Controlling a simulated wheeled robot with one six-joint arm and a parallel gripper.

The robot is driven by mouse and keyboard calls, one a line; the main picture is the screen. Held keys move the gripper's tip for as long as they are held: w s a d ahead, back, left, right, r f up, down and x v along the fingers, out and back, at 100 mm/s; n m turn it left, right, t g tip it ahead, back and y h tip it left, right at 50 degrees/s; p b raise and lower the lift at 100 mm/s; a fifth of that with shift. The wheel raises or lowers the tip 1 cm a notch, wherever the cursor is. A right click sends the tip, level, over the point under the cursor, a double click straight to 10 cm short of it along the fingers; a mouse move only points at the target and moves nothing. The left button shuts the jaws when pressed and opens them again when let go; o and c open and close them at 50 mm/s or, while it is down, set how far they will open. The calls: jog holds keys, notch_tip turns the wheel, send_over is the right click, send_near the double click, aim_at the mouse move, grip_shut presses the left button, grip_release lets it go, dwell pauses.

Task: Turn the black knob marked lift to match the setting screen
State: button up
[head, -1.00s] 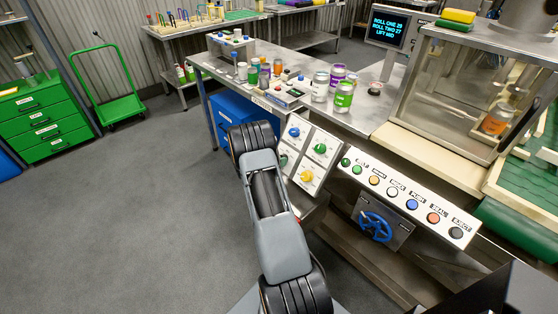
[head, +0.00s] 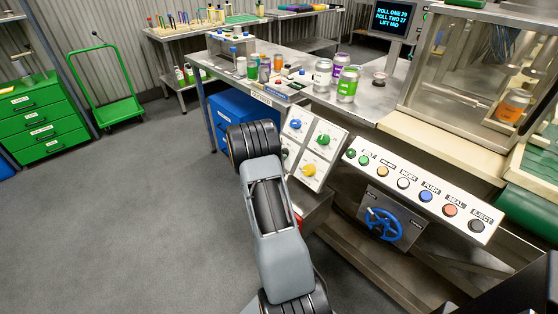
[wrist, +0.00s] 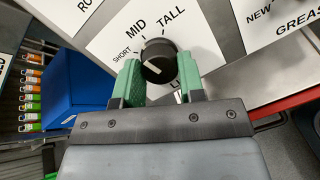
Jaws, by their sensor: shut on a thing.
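The black lift knob (wrist: 157,55) is in the wrist view, on a white panel marked SHORT, MID and TALL. A short white line on its face seems to lie toward SHORT. My gripper (wrist: 159,77) is shut on the knob, a green pad on each side. In the head view my arm hides the knob and my gripper. The setting screen (head: 391,20) at the top right of the head view reads LIFT MID below lines for roll one and roll two.
The dial panel (head: 308,177) has blue, green and yellow knobs. Beside it are a button panel (head: 462,219) and a blue handwheel (head: 383,224). Cans stand on the metal bench (head: 372,104). The grey floor at left is clear.

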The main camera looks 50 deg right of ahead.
jog(key=shift+m+b, duration=1)
jog(key=shift+m, duration=0.1)
jog(key=o, duration=0.9)
jog(key=p+v, duration=0.1)
jog(key=v, duration=1.2)
jog(key=shift+w+a+r, duration=0.2)
jog(key=shift+a+r, duration=0.05)
jog(key=shift+r, duration=0.1)
jog(key=shift+f, duration=0.1)
